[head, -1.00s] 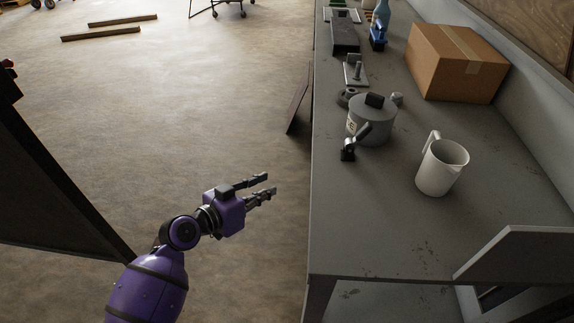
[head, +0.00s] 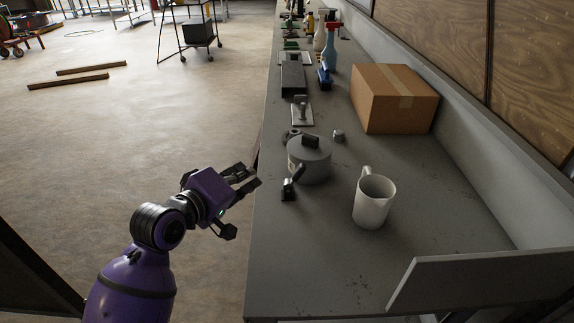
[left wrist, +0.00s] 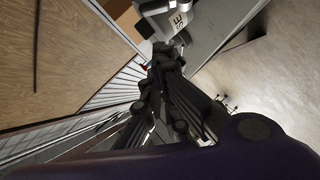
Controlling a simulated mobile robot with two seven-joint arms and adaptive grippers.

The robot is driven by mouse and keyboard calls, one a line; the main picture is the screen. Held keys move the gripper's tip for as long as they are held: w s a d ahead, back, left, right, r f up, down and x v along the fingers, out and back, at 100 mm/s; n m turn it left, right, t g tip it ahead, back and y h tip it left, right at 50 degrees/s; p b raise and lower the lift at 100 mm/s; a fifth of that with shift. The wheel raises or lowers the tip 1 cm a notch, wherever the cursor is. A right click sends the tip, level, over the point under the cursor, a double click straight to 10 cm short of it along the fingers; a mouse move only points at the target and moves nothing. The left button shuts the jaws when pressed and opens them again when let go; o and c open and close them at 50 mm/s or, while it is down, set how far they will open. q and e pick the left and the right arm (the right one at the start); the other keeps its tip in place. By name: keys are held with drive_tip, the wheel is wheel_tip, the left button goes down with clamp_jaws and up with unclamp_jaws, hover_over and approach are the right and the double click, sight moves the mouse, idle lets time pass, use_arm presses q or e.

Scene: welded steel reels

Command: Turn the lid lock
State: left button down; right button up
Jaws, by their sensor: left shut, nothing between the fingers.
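A grey round pot (head: 308,165) with a flat lid and a dark block-like lid knob (head: 310,142) stands on the bench near its left edge. A dark lever handle (head: 293,183) sits at the pot's front left. My left gripper (head: 252,183) is shut and empty, beside the bench's left edge, left of the lever and apart from it. In the left wrist view its dark fingers (left wrist: 165,62) point towards the grey pot (left wrist: 170,20), which shows lettering and is partly cut off by the frame. My right gripper is not in view.
A white jug (head: 373,200) stands right of the pot, and a cardboard box (head: 393,100) is behind it. A small grey knob (head: 338,136) and a metal plate with a post (head: 302,112) lie behind the pot. An upright grey panel (head: 480,278) is at the front right.

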sight(295, 177)
use_arm(q)
drive_tip(key=s+d+f+x, duration=0.1)
drive_tip(key=x, duration=1.1)
drive_tip(key=shift+d+f, duration=0.2)
drive_tip(key=shift+d, duration=0.4)
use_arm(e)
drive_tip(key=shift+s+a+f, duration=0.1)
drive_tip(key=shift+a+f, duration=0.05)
use_arm(q)
drive_tip(key=shift+w, duration=0.2)
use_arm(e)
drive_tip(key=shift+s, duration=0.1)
